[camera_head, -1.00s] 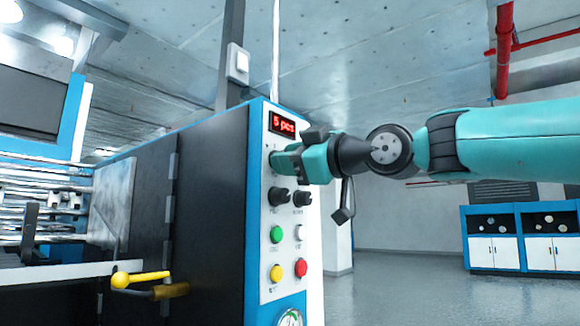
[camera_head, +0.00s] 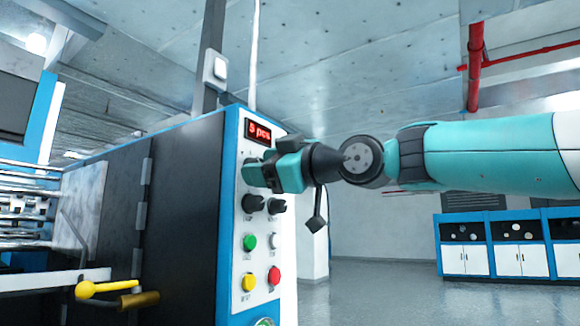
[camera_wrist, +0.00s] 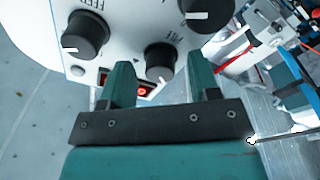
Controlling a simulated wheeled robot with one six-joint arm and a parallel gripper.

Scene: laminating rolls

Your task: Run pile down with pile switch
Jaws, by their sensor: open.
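The pile switch (camera_wrist: 160,62) is a black rotary knob with a white mark, below a label that seems to read PILE in the wrist view. My gripper (camera_wrist: 158,68) is open, one finger on each side of this knob; I cannot tell whether either finger touches it. In the head view, my gripper (camera_head: 262,174) is at the upper part of the white control panel (camera_head: 262,228), just under the red display (camera_head: 257,131), and hides the pile switch.
A FEED knob (camera_wrist: 84,33) and another black knob (camera_wrist: 207,12) flank the pile switch. Below my gripper are two black knobs, then green (camera_head: 249,242), white, yellow and red (camera_head: 274,275) buttons. A yellow handle (camera_head: 105,289) is at left. Open floor lies right of the machine.

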